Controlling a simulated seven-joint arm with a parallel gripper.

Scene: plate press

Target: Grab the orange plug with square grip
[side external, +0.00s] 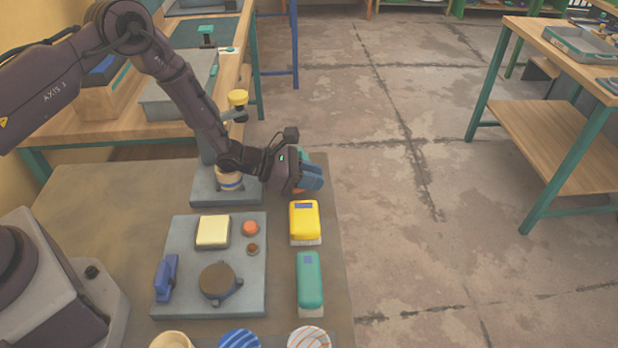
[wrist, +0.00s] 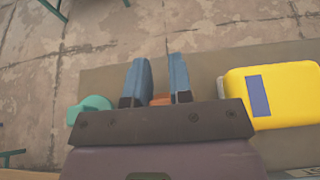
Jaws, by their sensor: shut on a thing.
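My gripper (side external: 312,178) is low over the far right part of the table, just beyond the yellow block. In the wrist view its two blue fingers (wrist: 160,68) are a little apart, with the orange plug (wrist: 161,100) between them near their base. Only a small orange part of the plug shows. A bit of orange also shows under the fingers in the side view (side external: 299,190). The grip shape of the plug is hidden by my gripper, and I cannot tell whether it touches the table.
The yellow block (side external: 304,220) with a blue label is close by my gripper. A green block (side external: 309,280) lies nearer the camera. A grey panel (side external: 190,305) and a press with a yellow top (side external: 238,99) stand left. A teal thing (wrist: 88,108) is beside the fingers.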

